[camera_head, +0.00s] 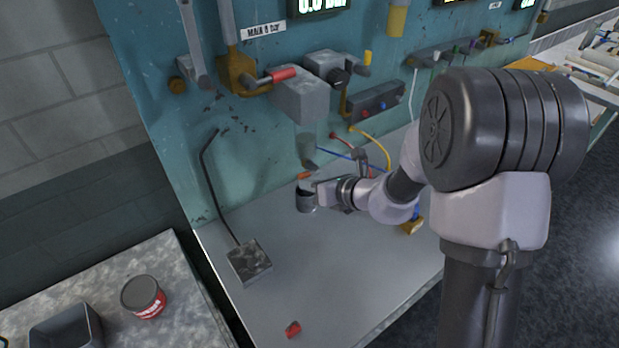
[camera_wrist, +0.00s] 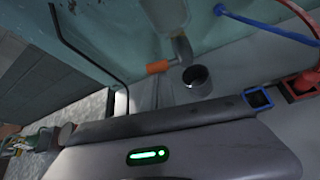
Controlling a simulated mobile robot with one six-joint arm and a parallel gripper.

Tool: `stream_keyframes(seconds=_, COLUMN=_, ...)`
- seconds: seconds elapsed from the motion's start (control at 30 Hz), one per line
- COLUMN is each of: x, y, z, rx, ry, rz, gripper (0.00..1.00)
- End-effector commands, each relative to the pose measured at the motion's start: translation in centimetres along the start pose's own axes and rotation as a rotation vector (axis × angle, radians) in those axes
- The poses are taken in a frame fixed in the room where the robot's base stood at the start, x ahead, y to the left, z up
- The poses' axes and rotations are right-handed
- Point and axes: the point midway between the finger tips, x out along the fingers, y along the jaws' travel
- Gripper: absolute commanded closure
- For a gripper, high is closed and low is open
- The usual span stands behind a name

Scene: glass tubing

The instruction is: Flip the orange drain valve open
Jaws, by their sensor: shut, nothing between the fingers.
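The orange drain valve handle (camera_wrist: 158,66) sticks out to the left from a grey elbow fitting (camera_wrist: 182,48) under a clear vessel (camera_wrist: 166,12) in the wrist view. In the head view the orange handle (camera_head: 304,176) shows small, just above a dark round cup (camera_head: 306,203). My gripper (camera_wrist: 157,80) is shut and empty, with its fingertips close to the handle in the wrist view; I cannot tell whether they touch it. In the head view my gripper (camera_head: 322,190) is beside the cup, partly hidden by its own wrist. The cup (camera_wrist: 196,77) also shows in the wrist view.
A teal panel (camera_head: 160,105) with valves and gauges stands behind. A bent dark rod rises from a metal block (camera_head: 250,262) on the bench (camera_head: 330,270). A red piece (camera_head: 293,329) lies in front. Blue and red hoses (camera_wrist: 270,30) run at right. The bench front is mostly clear.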

Motion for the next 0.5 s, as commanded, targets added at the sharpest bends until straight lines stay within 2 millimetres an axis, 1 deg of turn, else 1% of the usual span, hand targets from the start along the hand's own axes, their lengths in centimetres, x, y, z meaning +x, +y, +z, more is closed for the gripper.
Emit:
stream_keyframes(seconds=0.03, x=-0.5, y=0.1, z=0.7, rx=0.034, ry=0.001, rz=0.017, gripper=1.0)
stream_keyframes(seconds=0.07, x=-0.5, y=0.1, z=0.9, rx=0.056, ry=0.001, rz=0.03, gripper=1.0)
stream_keyframes(seconds=0.5, x=-1.3, y=0.0, z=2.1, rx=0.417, ry=0.0, rz=0.243, gripper=1.0)
